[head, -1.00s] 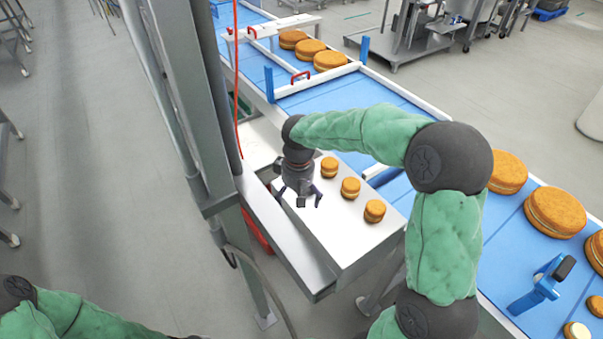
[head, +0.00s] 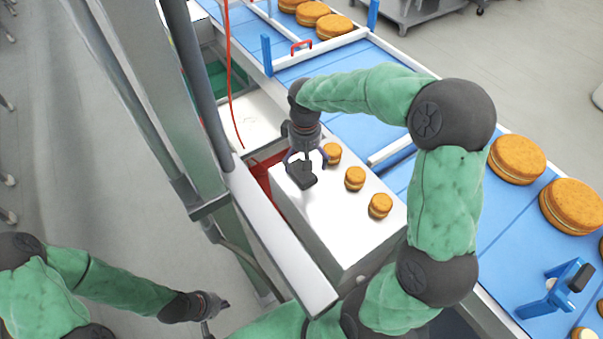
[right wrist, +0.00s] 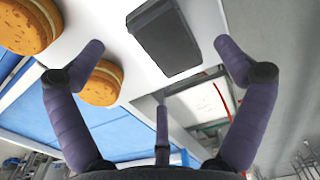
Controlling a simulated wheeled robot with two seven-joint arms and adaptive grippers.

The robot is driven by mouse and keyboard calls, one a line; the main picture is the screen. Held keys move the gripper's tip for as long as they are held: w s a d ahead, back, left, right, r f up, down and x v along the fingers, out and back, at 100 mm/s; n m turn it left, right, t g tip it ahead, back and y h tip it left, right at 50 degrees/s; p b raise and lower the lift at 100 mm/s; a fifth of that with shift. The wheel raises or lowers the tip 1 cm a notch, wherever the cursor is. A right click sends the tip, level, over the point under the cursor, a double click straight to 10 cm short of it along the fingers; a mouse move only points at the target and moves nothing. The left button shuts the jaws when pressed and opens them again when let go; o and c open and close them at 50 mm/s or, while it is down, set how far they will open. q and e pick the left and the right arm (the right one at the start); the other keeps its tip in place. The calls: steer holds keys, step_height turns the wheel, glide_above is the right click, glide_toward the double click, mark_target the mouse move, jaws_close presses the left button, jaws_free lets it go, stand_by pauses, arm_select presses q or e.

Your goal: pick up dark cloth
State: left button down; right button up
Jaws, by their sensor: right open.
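The dark cloth (head: 301,175), a small near-black folded rectangle, lies on the white table (head: 345,225) near its far left end. It also shows in the right wrist view (right wrist: 165,38), flat on the white surface. My right gripper (head: 304,160) points down over the cloth and covers part of it in the head view. In the right wrist view its fingers (right wrist: 160,62) are spread wide with nothing between them, and the cloth lies beyond their tips. My left gripper (head: 216,314) is at the lower left, away from the table, with its fingers apart and empty.
Several small filled rounds (head: 355,178) stand in a row on the table, the nearest close beside my right gripper. A blue conveyor (head: 395,185) with large rounds (head: 517,159) runs behind. A grey post (head: 165,120) stands left of the table. A red bin (head: 265,183) shows beside the table.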

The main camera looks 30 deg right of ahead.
mark_target(301, 174)
steer(key=f, duration=0.2)
steer(key=f+b, duration=0.1)
steer(key=f, duration=0.2)
steer(key=shift+w+d, duration=0.15)
steer(key=shift+w, duration=0.05)
steer(key=c, duration=1)
